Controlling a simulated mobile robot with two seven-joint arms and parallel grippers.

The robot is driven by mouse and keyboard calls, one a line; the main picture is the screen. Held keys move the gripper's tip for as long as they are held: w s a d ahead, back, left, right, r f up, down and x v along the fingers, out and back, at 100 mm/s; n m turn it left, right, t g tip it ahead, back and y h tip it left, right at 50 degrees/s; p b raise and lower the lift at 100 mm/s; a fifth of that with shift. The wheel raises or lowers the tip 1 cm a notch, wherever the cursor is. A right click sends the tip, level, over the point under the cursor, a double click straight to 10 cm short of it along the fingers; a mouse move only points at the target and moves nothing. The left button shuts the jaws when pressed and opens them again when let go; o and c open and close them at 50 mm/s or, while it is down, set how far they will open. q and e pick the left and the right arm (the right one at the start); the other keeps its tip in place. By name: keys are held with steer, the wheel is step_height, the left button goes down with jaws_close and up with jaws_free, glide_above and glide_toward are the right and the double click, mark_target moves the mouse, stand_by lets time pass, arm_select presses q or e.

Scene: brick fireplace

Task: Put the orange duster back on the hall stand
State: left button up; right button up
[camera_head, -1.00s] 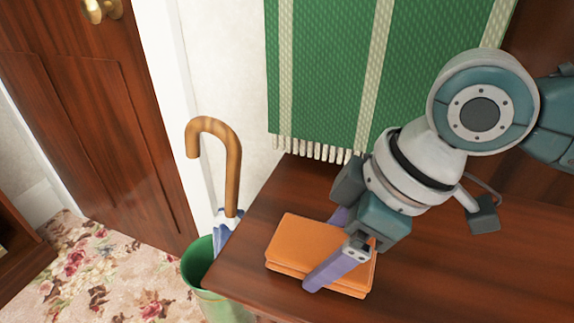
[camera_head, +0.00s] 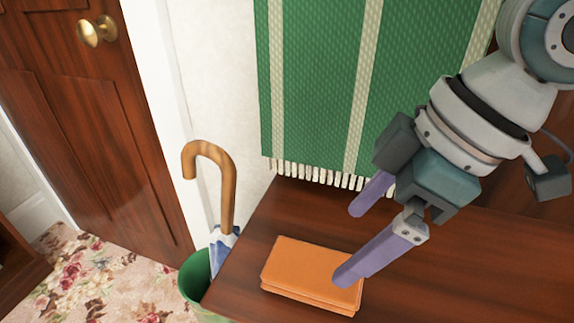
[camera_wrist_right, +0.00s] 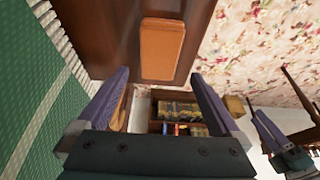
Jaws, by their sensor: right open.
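The orange duster (camera_head: 305,272), a flat folded-looking block, lies on the dark wooden top of the hall stand (camera_head: 455,280), near its left front edge. It also shows in the right wrist view (camera_wrist_right: 162,48), beyond the fingertips. My right gripper (camera_head: 350,247) is open and empty, above and to the right of the duster. One purple finger overlaps the duster's right end in the head view, but the duster lies apart from the jaws. A purple finger and dark parts, apparently my left gripper (camera_wrist_right: 275,138), show at the right wrist view's lower right; its jaws are unclear.
A green striped cloth (camera_head: 310,90) with a white fringe hangs behind the stand. A green bin (camera_head: 196,277) holding a cane-handled umbrella (camera_head: 229,190) stands at the stand's left end. A brown door (camera_head: 90,130) and floral carpet (camera_head: 75,280) lie left. The stand top right of the duster is clear.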

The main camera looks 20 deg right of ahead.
steer(key=s+a+m+t, duration=0.2)
steer(key=s+a+m, duration=0.15)
steer(key=s, duration=0.25)
steer(key=s+d+f+m+h, duration=0.3)
steer(key=s+d+m, duration=0.2)
steer(key=s+d, duration=0.3)
steer(key=shift+m+g, duration=0.35)
steer(key=shift+g, duration=0.05)
steer(key=shift+s, duration=0.1)
